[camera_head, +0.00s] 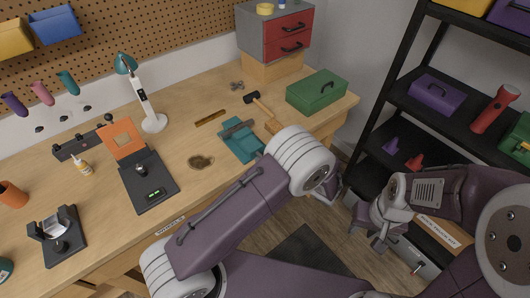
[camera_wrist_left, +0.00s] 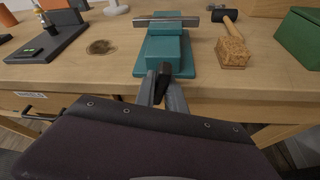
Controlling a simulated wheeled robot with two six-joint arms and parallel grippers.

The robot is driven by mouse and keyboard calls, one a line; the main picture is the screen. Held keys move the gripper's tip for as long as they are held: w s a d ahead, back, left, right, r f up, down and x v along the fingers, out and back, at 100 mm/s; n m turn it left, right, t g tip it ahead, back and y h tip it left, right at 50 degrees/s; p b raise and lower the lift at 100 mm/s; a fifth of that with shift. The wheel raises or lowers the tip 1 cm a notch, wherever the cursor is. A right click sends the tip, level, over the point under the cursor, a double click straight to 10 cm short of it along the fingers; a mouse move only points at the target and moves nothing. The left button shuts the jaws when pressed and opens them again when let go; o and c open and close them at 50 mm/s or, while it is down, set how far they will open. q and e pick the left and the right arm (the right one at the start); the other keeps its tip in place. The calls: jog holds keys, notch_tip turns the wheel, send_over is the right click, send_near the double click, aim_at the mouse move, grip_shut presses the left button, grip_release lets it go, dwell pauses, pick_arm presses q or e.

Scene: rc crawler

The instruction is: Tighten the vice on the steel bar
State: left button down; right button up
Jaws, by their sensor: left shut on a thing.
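The teal vice (camera_head: 241,150) stands on the wooden bench near its front edge, partly behind my left arm. It shows more fully in the left wrist view (camera_wrist_left: 165,49). The steel bar (camera_wrist_left: 166,22) lies crosswise at the top of the vice, between its jaws; it also shows in the head view (camera_head: 236,128). My left gripper (camera_wrist_left: 164,88) is shut on the dark vice handle (camera_wrist_left: 163,76) at the front of the vice. In the head view its fingers are hidden behind my wrist. My right gripper (camera_head: 374,233) hangs open and empty over the floor, right of the bench.
A mallet (camera_head: 262,110) and a green toolbox (camera_head: 316,92) lie right of the vice. A brown stain (camera_head: 201,161) and a black stand with a small display (camera_head: 147,183) are to its left. A black shelf (camera_head: 435,115) stands at the right.

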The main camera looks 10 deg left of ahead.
pick_arm(q)
jog(key=shift+r+m+g+y+p, duration=0.1)
jog(key=shift+m+g+y+p, duration=0.25)
jog(key=shift+m+p, duration=0.25)
jog(key=shift+m+g+y+p, duration=0.35)
jog(key=shift+m+y, duration=0.1)
jog(key=shift+m, duration=0.45)
jog(key=shift+m+g+y+b, duration=0.35)
jog(key=shift+m+y, duration=0.45)
jog(key=shift+m, duration=0.7)
jog(key=c, duration=1.7)
grip_release()
